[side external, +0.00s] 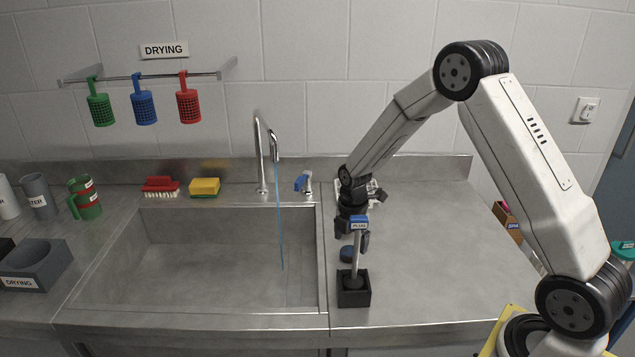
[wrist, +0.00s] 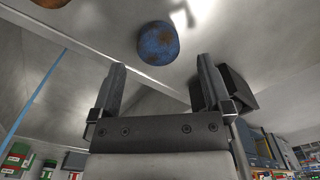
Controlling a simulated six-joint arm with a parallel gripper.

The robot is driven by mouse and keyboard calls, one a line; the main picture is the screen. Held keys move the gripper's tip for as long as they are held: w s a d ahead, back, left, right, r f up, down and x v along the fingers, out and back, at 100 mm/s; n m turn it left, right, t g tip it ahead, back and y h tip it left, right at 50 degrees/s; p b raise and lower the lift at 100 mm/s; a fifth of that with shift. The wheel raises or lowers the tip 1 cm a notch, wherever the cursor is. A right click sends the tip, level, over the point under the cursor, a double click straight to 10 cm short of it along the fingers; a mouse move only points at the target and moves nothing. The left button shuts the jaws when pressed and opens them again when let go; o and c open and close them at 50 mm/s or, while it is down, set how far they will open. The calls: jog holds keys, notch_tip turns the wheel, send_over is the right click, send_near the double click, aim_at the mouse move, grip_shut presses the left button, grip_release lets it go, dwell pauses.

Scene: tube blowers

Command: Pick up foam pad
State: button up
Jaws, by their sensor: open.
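A small round blue pad (side external: 347,254), which I take for the foam pad, lies on the steel counter right of the sink. In the wrist view the blue pad (wrist: 158,43) has brownish mottling and shows just beyond the gap between the fingertips. My gripper (wrist: 161,66) is open with nothing between its fingers. In the side view my gripper (side external: 353,230) is above the counter near the pad, partly behind an upright tool handle (side external: 358,240) with a blue label. That handle partly overlaps the pad there.
The handle stands in a small black box (side external: 353,298), close in front of the pad; the box also shows in the wrist view (wrist: 238,90). The sink (side external: 215,255) is to the left, with a thin water stream (side external: 280,215). The counter to the right is clear.

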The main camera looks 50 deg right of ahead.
aim_at(349, 250)
jog(key=shift+w+f, duration=0.1)
jog(key=shift+f, duration=1.7)
jog(key=c, duration=1.2)
jog(key=shift+r, duration=0.15)
jog(key=shift+r, duration=0.8)
jog(key=shift+s+a+r, duration=0.4)
jog(key=shift+s+r, duration=1.45)
jog(key=shift+s, duration=0.45)
jog(key=shift+s+a+r, duration=0.45)
jog(key=shift+s+r, duration=1.4)
jog(key=shift+s, duration=0.5)
jog(key=shift+s+a+r, duration=0.4)
jog(key=shift+s+r, duration=1.45)
jog(key=shift+s, duration=0.45)
